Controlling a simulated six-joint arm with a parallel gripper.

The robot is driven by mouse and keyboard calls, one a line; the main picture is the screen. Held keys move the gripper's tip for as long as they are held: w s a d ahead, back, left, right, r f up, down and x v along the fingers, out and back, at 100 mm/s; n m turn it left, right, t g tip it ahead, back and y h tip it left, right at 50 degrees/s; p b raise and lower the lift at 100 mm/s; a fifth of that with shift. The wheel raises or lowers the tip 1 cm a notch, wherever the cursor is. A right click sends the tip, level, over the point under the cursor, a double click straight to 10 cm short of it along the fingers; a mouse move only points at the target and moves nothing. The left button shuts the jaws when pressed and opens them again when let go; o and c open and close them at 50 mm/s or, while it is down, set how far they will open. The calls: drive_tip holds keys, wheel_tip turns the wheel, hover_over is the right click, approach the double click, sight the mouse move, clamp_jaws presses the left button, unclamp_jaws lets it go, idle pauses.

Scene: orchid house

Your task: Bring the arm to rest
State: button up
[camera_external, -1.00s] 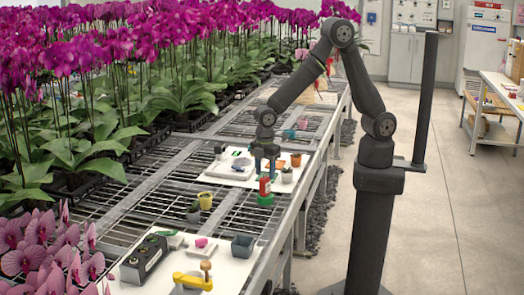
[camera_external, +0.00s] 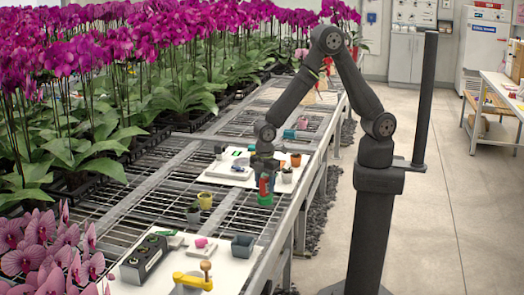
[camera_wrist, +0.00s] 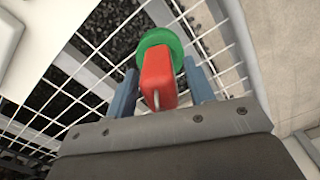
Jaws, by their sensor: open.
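My gripper (camera_wrist: 158,90) is open, with its two blue-grey fingers on either side of a red block-like part (camera_wrist: 157,72) that stands on a green round base (camera_wrist: 162,41). Gaps show between the fingers and the red part in the wrist view. In the external view my gripper (camera_external: 264,172) is low over the mesh bench, right at the red part (camera_external: 265,186), with the green base (camera_external: 265,199) below it. My arm reaches out from its column on the right, bent at the elbow.
The wire-mesh bench (camera_external: 165,205) holds a near white board (camera_external: 232,272) with a dark box (camera_external: 145,258), a grey pot (camera_external: 243,246) and a yellow-handled item (camera_external: 193,281). Orchids (camera_external: 90,90) crowd the left. Floor at right is clear.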

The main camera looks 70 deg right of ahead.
wheel_tip(320, 180, up, 4)
drive_tip(key=shift+d+f, duration=0.15)
drive_tip(key=shift+f, duration=0.1)
drive_tip(key=d+r, duration=0.7)
drive_tip(key=d, duration=0.5)
drive_tip(key=n, duration=0.2)
approach(265, 177)
drive_tip(key=w+d+f, duration=0.2)
drive_tip(key=w+f, duration=0.1)
drive_tip(key=w, duration=0.2)
drive_tip(key=a+f+n, duration=0.2)
drive_tip(key=a+f, duration=0.1)
drive_tip(key=a, duration=1.5)
drive_tip(key=a+f, duration=0.1)
drive_tip(key=a, duration=0.1)
drive_tip(key=s+a+f, duration=0.1)
drive_tip(key=a+f, duration=0.1)
drive_tip(key=s+a+f, duration=0.1)
drive_tip(key=a, duration=0.2)
drive_tip(key=shift+f, duration=0.35)
drive_tip(key=shift+w, duration=0.1)
drive_tip(key=w+d+r, duration=0.1)
drive_tip(key=d+r, duration=0.2)
drive_tip(key=d, duration=0.6)
drive_tip(key=w+d+r+m, duration=0.1)
drive_tip(key=d+r, duration=0.3)
drive_tip(key=d, duration=0.5)
drive_tip(key=shift+w+d+m, duration=0.25)
drive_tip(key=shift+w+m, duration=0.05)
drive_tip(key=shift+w, duration=0.15)
